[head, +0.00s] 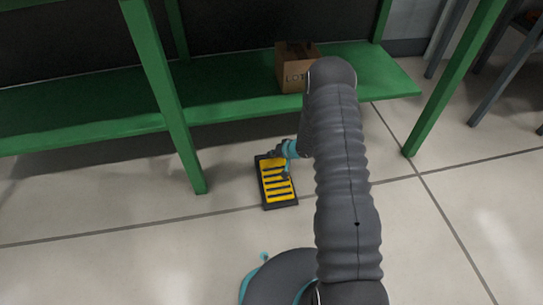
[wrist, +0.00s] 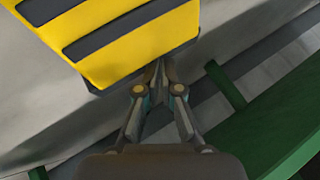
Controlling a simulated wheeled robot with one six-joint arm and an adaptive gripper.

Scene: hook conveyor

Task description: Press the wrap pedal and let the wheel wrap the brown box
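The wrap pedal (head: 267,191) is a black-framed yellow plate with black stripes on the floor, in front of the green shelf. Its yellow striped top also fills the upper left of the wrist view (wrist: 110,25). My gripper (head: 281,164) is at the pedal's far right part. In the wrist view my gripper (wrist: 157,74) has its fingertips together, empty, beside or over the pedal's edge; I cannot tell whether they touch it. A brown box (head: 292,76) marked with dark letters sits on the green shelf, partly hidden by my arm. No wheel is visible.
The green shelf (head: 100,105) runs across above the floor, with a green leg (head: 168,110) left of the pedal and another (head: 450,85) to the right. Grey legs (head: 497,85) stand at the far right. The tiled floor in front is clear.

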